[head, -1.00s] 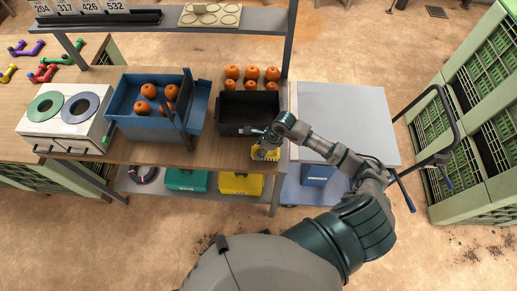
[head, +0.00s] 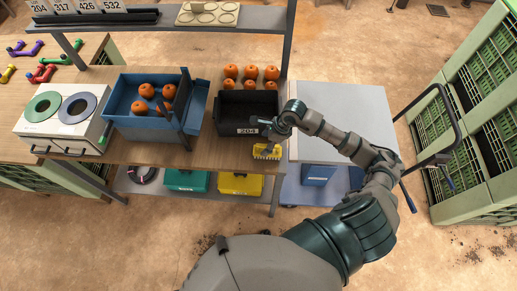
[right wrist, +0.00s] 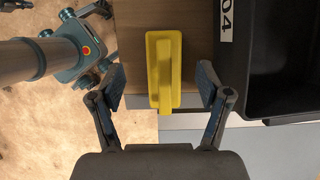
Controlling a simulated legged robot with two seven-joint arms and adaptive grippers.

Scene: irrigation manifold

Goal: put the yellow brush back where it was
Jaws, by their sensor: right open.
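The yellow brush (head: 267,151) is on the wooden bench near its front right corner, just in front of the black bin. In the right wrist view the yellow brush (right wrist: 163,70) shows from above, with its long raised handle, between the spread fingers in the picture. My right gripper (head: 271,136) is above and close to the brush, and its open fingers (right wrist: 161,86) show no contact with it. My right gripper partly covers the brush in the head view. My left gripper is not in view.
The black bin (head: 246,130) labelled 204 stands just behind the brush, with several orange fruits behind it. A blue tray (head: 150,122) with orange fruits stands to the left. A grey cart top (head: 350,105) adjoins the bench on the right.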

